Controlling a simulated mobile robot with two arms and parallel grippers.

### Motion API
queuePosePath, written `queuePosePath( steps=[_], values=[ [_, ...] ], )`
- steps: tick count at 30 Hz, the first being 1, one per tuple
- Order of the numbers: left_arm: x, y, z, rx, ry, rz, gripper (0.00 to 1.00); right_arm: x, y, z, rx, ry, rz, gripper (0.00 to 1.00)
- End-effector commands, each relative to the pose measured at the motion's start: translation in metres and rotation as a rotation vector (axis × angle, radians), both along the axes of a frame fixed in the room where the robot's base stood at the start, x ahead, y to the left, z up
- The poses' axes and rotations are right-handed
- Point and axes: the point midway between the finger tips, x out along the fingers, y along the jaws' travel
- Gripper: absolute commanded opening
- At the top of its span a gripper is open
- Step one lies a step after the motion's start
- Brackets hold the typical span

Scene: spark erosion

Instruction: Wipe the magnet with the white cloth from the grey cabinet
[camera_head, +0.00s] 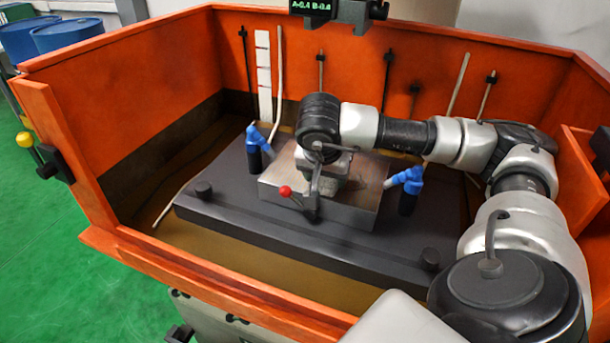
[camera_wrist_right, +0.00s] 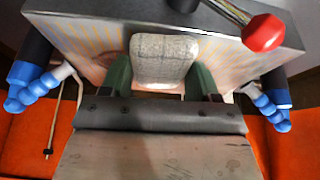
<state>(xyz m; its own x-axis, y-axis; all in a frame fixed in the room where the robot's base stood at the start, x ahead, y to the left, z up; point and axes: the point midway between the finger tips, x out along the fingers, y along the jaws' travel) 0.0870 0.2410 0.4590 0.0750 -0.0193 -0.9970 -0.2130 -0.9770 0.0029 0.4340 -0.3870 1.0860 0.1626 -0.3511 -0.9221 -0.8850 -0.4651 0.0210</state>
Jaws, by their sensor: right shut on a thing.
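The magnet (camera_head: 350,212) is a flat steel block on the dark table plate inside the orange tank. In the right wrist view its striped top face (camera_wrist_right: 95,40) fills the upper part. My right gripper (camera_head: 325,182) is over the middle of the magnet, pointing down. In the right wrist view the gripper (camera_wrist_right: 165,80) is shut on the folded white cloth (camera_wrist_right: 164,60) between its green fingers. The cloth lies against or just above the magnet's top; I cannot tell which. My left gripper is out of view.
A lever with a red knob (camera_head: 285,191) stands at the magnet's front. Blue nozzles flank the magnet on the left (camera_head: 260,138) and right (camera_head: 405,178). The orange tank walls (camera_head: 150,75) surround the dark plate (camera_head: 240,215). A machine head (camera_head: 348,12) hangs above the back.

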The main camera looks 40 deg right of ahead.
Motion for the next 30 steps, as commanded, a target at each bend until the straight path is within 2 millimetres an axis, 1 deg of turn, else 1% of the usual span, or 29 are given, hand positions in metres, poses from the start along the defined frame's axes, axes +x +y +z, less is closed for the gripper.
queuePosePath(
  steps=[1,3,11,21,25,30],
  values=[
    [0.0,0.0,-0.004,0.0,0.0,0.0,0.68,0.0,-0.009,-0.005,-0.006,0.009,-0.014,0.39],
    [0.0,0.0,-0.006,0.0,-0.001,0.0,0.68,0.002,-0.014,-0.005,-0.006,0.009,-0.013,0.39],
    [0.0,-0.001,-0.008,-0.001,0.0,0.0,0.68,0.007,-0.022,-0.005,-0.007,0.009,-0.012,0.39],
    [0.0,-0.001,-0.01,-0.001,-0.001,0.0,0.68,0.02,-0.047,-0.002,-0.007,0.007,-0.014,0.39],
    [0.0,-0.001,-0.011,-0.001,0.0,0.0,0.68,0.023,-0.053,-0.002,-0.007,0.006,-0.013,0.39],
    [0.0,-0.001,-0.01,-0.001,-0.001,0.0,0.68,0.023,-0.053,-0.001,-0.008,0.005,-0.011,0.39]
  ],
)
